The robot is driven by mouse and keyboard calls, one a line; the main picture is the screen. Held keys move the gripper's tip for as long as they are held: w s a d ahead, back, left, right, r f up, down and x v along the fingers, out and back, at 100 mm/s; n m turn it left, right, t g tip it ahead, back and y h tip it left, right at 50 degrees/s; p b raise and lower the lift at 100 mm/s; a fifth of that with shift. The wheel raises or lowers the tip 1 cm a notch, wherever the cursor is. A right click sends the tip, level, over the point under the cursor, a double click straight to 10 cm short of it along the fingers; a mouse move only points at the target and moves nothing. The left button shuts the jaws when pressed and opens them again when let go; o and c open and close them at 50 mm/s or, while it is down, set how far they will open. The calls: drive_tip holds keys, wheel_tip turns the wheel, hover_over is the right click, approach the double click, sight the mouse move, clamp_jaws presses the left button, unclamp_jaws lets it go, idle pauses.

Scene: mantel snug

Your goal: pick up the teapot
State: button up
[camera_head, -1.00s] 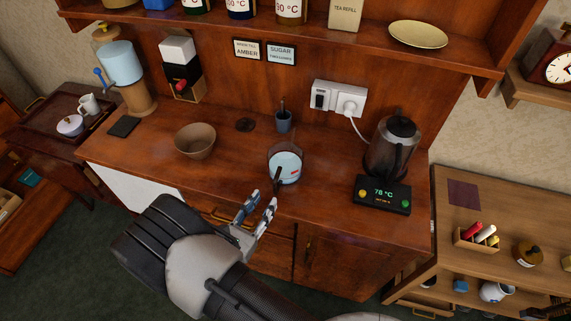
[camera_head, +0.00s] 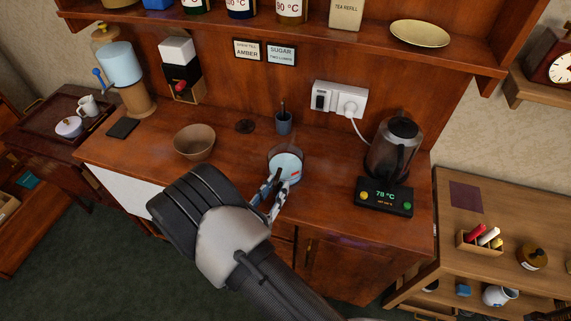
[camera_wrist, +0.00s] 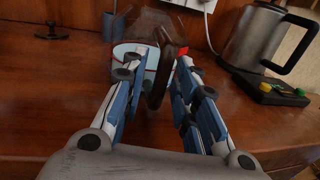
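The teapot (camera_head: 287,163) is a clear glass vessel with a pale blue and white band and a red mark, standing upright on the wooden counter. Its dark brown handle (camera_wrist: 160,75) faces my wrist camera. My gripper (camera_head: 274,188) is at the near side of the teapot, low over the counter. In the wrist view my gripper (camera_wrist: 157,80) has one finger on each side of the handle, with the fingers apart. The handle lies between them, closer to the right finger; I cannot tell whether they touch. The fingers partly hide the lower teapot.
A kettle (camera_head: 394,146) stands on a black base (camera_head: 384,197) reading 78 °C at the right. A brown bowl (camera_head: 194,141) is to the left and a small blue cup (camera_head: 284,123) behind. A shelf (camera_head: 300,36) overhangs the back. The front left counter is clear.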

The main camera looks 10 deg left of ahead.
clamp_jaws()
idle(0.7)
